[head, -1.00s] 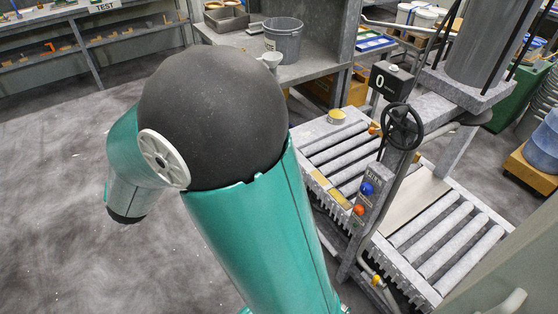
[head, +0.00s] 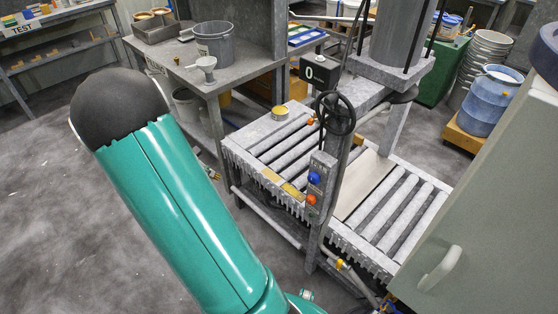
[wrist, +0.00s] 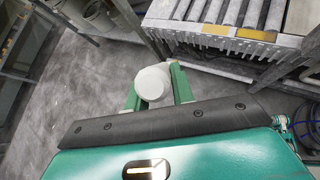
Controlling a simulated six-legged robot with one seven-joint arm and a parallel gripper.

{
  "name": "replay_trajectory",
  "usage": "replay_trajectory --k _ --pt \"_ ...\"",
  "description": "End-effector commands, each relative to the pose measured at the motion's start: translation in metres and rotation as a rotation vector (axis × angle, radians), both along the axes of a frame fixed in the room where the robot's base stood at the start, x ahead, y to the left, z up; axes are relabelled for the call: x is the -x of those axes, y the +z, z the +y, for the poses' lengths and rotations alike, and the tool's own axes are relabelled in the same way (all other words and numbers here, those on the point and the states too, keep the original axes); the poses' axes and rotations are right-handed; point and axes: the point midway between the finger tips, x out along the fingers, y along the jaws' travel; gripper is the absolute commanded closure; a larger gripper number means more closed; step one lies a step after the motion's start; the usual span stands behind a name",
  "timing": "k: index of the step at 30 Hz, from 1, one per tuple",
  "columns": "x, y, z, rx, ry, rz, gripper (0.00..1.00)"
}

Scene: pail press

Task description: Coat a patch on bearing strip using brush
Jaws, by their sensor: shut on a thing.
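My gripper (wrist: 154,80) shows in the wrist view, with two green fingers shut on a pale, round-ended object, seemingly the brush (wrist: 152,87). It is seen end-on, so its bristles are hidden. In the head view my teal arm hides the gripper. Two yellow strips, likely the bearing strip (head: 292,190), lie on the near edge of the roller conveyor. They also show in the wrist view (wrist: 256,34), beyond the gripper and to its upper right, apart from it.
The roller conveyor (head: 366,222) runs under a press with a handwheel (head: 335,113) and a button panel (head: 316,190). A bench with a grey pail (head: 214,44) stands behind my arm. A grey-green cabinet (head: 480,190) fills the right side. Floor is open at left.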

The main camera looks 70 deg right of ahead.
Motion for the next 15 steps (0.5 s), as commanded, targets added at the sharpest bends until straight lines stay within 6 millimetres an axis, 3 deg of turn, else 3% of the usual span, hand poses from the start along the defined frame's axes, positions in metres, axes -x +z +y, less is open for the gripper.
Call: replay_trajectory --k 1,6,12,15 --pt "0.019 -0.006 -0.021 0.008 -0.052 0.018 1.0" --pt "0.087 -0.019 -0.081 0.03 -0.216 0.075 1.0" --pt "0.173 -0.028 -0.136 0.042 -0.395 0.143 1.0" --pt "0.209 -0.03 -0.153 0.044 -0.462 0.169 1.0"
